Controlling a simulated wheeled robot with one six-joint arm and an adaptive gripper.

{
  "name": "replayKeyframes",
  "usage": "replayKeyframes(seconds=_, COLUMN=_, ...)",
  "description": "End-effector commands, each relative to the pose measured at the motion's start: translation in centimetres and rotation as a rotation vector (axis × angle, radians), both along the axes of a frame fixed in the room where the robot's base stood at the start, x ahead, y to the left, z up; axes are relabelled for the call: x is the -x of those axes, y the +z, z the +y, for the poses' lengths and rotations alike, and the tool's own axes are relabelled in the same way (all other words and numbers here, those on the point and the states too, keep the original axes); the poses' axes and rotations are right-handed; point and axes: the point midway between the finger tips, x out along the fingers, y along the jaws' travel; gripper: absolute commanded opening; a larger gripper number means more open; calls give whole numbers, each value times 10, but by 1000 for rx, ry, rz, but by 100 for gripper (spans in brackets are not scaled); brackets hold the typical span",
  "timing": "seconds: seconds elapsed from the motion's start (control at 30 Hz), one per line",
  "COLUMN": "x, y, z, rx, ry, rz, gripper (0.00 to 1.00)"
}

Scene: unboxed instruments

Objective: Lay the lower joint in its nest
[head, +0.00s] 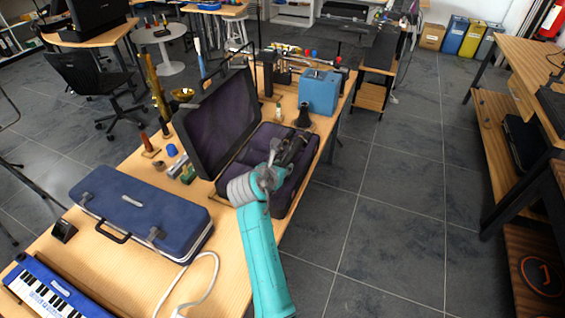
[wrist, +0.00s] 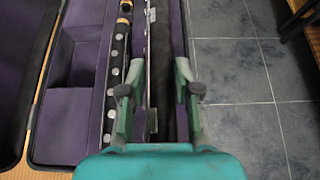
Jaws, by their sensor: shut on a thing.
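The open instrument case (head: 222,187) has a purple lining and stands on the wooden table, its lid raised at the left. My gripper (head: 284,160) is over the right part of the case. In the wrist view my gripper (wrist: 156,92) is shut on a long black joint with silver keywork, the lower joint (wrist: 162,50). It lies lengthwise between the fingers; its near end is hidden by my gripper. Another black joint with silver keys (wrist: 118,50) lies to its left in the case. I cannot tell whether the held joint touches the lining.
Empty purple compartments (wrist: 70,115) show at the left of the case. A closed blue case (head: 140,215) and a small keyboard (head: 45,290) lie nearer on the table. A blue box (head: 319,92) and a black bell-shaped piece (head: 303,117) stand beyond. Open floor lies right.

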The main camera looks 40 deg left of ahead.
Motion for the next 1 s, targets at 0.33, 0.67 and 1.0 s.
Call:
replayKeyframes(seconds=0.33, x=0, y=-26, z=0, rx=1, ry=0, rz=-1, gripper=0)
replayKeyframes(seconds=0.67, x=0, y=-45, z=0, rx=-1, ry=1, rz=-1, gripper=0)
replayKeyframes(seconds=1.0, x=0, y=-45, z=0, rx=-1, ry=1, rz=-2, gripper=0)
